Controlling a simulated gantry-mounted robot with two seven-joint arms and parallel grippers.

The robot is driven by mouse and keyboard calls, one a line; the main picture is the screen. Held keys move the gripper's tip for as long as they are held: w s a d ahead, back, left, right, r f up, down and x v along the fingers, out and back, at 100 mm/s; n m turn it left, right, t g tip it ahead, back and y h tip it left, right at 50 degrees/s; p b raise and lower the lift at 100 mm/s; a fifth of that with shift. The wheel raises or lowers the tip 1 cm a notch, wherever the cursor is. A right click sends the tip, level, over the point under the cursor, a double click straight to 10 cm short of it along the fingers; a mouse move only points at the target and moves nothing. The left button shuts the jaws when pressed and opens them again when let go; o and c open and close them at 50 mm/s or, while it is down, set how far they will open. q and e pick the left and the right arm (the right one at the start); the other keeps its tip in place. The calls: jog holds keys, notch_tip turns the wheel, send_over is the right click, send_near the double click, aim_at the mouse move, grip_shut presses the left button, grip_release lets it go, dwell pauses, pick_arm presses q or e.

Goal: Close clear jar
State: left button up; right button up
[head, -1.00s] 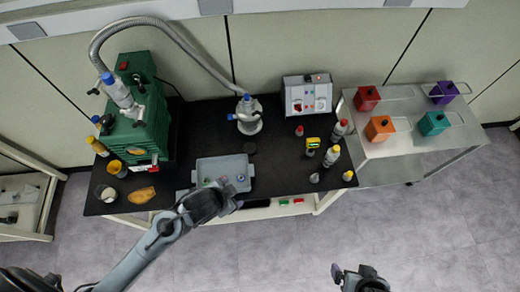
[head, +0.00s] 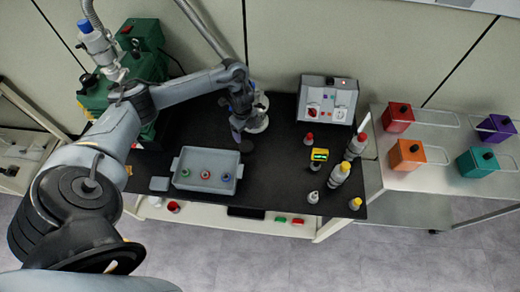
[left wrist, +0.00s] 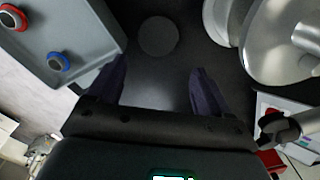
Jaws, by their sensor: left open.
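The clear jar (head: 257,122) stands upright on the black table, partly hidden behind my left gripper in the head view. In the left wrist view, a shiny clear and metallic vessel (left wrist: 283,42), which looks like this jar, is at the upper right. A flat dark disc (head: 246,147), perhaps its lid, lies on the table in front of the jar. It also shows in the left wrist view (left wrist: 158,36), ahead of and between the fingertips. My left gripper (head: 238,128) is open and empty, beside the jar and above the table; it also shows close up (left wrist: 155,85). My right gripper is out of view.
A grey tray (head: 207,186) with coloured round pieces is left of the disc. A green machine (head: 143,65) stands at the back left. A control box (head: 327,99) and several bottles (head: 340,174) are to the right. The table between disc and bottles is clear.

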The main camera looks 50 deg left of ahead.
pick_arm(q)
jog(key=shift+a+r, duration=0.2)
jog(key=shift+a, duration=0.3)
jog(key=shift+s+f, duration=0.1)
jog(key=b, duration=0.1)
send_over(245, 146)
notch_tip(245, 146, down, 5)
jog(key=shift+f, duration=0.25)
jog(key=shift+f, duration=0.1)
jog(key=shift+f+b, duration=0.45)
jog(key=shift+f, duration=2.05)
jog(key=c, duration=0.7)
